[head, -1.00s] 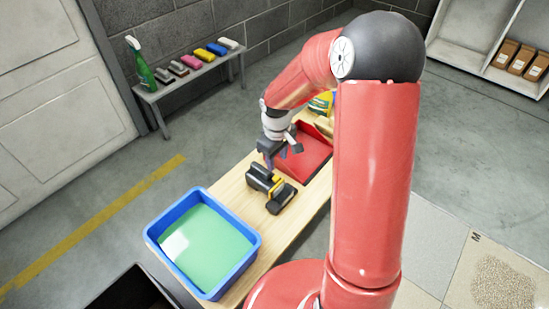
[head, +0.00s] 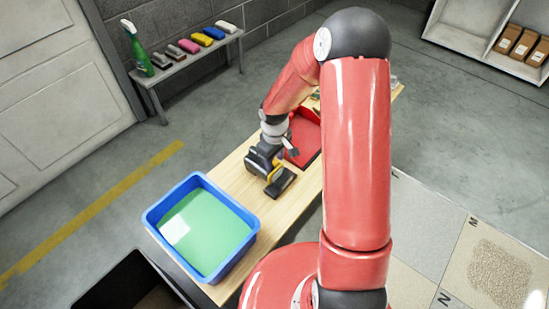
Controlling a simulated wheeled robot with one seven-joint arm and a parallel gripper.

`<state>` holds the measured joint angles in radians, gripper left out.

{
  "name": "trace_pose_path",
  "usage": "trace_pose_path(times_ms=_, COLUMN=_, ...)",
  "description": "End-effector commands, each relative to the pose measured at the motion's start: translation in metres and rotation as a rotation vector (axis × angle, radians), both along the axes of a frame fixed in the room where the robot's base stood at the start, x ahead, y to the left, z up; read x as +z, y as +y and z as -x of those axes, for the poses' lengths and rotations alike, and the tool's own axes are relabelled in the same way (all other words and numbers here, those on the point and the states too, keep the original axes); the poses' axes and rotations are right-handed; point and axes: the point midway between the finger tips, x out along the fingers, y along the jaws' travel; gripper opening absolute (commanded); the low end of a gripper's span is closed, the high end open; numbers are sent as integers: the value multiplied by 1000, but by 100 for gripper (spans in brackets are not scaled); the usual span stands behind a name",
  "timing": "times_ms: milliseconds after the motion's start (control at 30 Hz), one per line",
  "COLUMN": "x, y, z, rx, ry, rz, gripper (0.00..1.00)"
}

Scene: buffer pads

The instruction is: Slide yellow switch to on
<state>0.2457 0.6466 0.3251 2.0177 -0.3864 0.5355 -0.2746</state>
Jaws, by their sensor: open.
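A dark grey and black power tool (head: 280,184) with a yellow part lies on the wooden bench (head: 228,178). A yellow switch cannot be made out clearly at this size; the yellow patch (head: 272,176) on the tool is partly covered. My gripper (head: 264,160) is open, low over the tool's far left end. It overlaps the tool in the picture, so I cannot tell whether it touches it.
A blue tub (head: 158,213) of green liquid stands at the bench's near end. A red tray (head: 303,140) lies beyond the tool. A side bench (head: 184,58) by the wall holds a green spray bottle (head: 136,48) and several coloured blocks. A dark bin (head: 120,290) is at the bottom left.

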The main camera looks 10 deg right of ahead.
Motion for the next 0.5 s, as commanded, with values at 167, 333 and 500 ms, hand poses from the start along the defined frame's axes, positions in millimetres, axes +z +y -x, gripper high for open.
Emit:
trace_pose_path(times_ms=167, x=0, y=0, z=0, rx=0, ry=0, rz=0, gripper=24)
trace_pose_path(times_ms=333, x=0, y=0, z=0, rx=0, ry=0, rz=0, gripper=1)
trace_pose_path(times_ms=500, x=0, y=0, z=0, rx=0, ry=0, rz=0, gripper=0)
